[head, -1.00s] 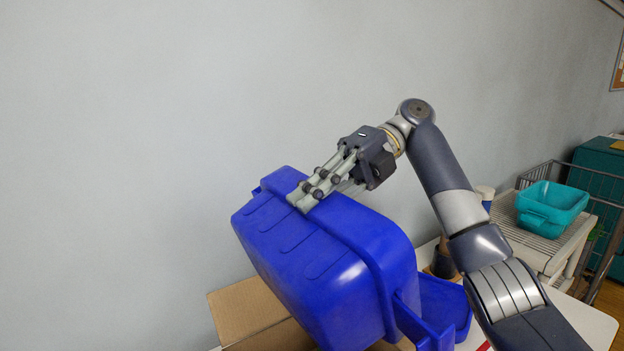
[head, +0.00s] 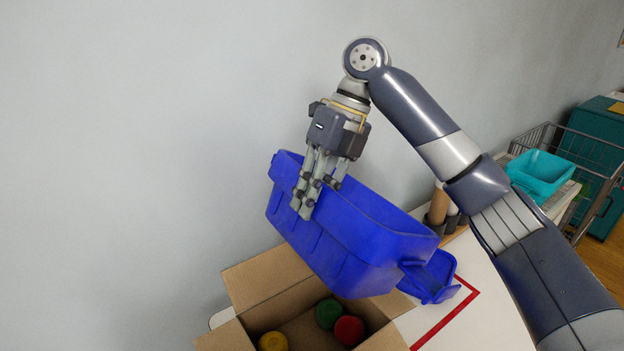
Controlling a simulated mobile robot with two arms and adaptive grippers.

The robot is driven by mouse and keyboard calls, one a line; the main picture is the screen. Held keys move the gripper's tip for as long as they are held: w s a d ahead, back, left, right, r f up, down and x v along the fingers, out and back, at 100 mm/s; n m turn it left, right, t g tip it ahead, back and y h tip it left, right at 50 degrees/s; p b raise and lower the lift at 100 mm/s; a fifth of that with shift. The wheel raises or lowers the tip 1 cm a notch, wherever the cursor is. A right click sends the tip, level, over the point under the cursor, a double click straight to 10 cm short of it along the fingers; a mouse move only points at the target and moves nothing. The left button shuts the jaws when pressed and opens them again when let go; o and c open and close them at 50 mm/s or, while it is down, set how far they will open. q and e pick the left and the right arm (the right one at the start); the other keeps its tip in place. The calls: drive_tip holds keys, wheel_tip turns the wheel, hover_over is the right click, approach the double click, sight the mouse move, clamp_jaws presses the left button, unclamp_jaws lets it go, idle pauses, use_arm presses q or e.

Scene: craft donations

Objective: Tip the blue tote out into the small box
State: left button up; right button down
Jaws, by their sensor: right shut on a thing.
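The blue tote (head: 335,250) is held in the air above the open cardboard box (head: 262,281), tilted, with its opening facing up and to the right. My right gripper (head: 312,203) is shut on the tote's near rim, fingers pointing down. The part of the tote's inside that shows looks bare; its bottom is hidden. In the box lie a yellow round thing (head: 272,342), a green one (head: 328,313) and a red one (head: 348,330). The tote hides part of the box. My left gripper is not in view.
A smaller blue piece (head: 432,281) shows at the tote's right end; I cannot tell if it is joined. Red tape (head: 445,322) marks the white table. A teal bin (head: 541,172) and wire cart are at right.

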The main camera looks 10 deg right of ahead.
wheel_tip(320, 180, up, 2)
drive_tip(key=t+h+p, duration=0.2)
drive_tip(key=h+p, duration=0.3)
drive_tip(key=p, duration=0.4)
drive_tip(key=shift+r, duration=0.15)
drive_tip(key=shift+h+p, duration=0.45)
drive_tip(key=shift+h, duration=0.05)
drive_tip(key=shift+f, duration=0.25)
drive_tip(key=shift+f, duration=0.1)
